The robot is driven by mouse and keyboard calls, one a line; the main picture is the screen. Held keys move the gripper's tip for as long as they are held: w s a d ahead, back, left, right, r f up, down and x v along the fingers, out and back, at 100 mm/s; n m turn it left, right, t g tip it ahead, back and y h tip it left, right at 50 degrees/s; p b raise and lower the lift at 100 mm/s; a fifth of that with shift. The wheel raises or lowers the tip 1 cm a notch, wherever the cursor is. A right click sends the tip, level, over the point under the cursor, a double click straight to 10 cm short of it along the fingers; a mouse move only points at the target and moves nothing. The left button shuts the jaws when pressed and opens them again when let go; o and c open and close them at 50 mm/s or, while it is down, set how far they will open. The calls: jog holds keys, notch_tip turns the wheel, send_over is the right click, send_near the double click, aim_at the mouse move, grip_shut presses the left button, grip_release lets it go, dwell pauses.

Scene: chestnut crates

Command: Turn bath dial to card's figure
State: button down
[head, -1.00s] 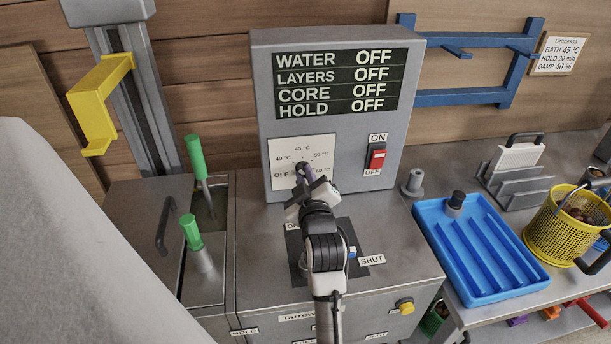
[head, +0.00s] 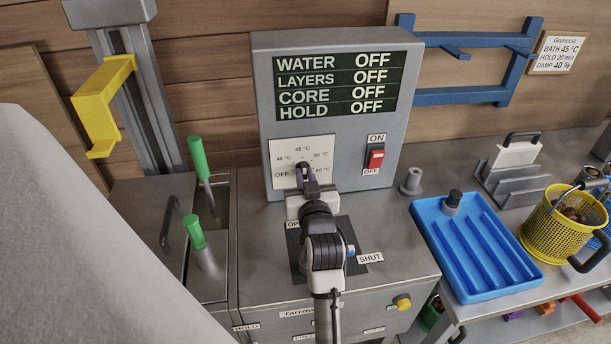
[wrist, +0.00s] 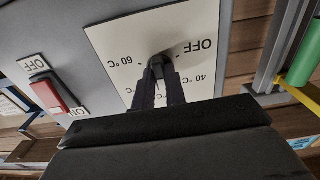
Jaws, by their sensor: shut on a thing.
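The bath dial (head: 302,166) is a dark knob on a white scale plate (head: 283,152) marked OFF, 40, 45, 50 and 60 °C, on the grey control box. My gripper (head: 307,178) is at the dial, its fingers shut on the knob. In the wrist view the dark fingers (wrist: 160,88) close around the dial (wrist: 159,64). The fingers hide part of the knob and scale, so I cannot tell which mark its pointer is at. The card (head: 555,52) at upper right reads BATH 45 °C, HOLD 20 min, DAMP 40 %.
The display (head: 337,86) shows WATER, LAYERS, CORE and HOLD all OFF. A red ON/OFF switch (head: 375,157) is right of the dial. A blue tray (head: 477,292) and yellow basket (head: 530,238) stand right. Green-handled tools (head: 196,233) and a yellow bracket (head: 88,105) are left.

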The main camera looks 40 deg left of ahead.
dwell(0.4)
jog(key=c, duration=1.4)
grip_release()
jog(key=shift+c, duration=0.2)
notch_tip(320, 180, up, 20)
jog(key=shift+r+b, duration=0.1)
jog(key=shift+b, duration=0.6)
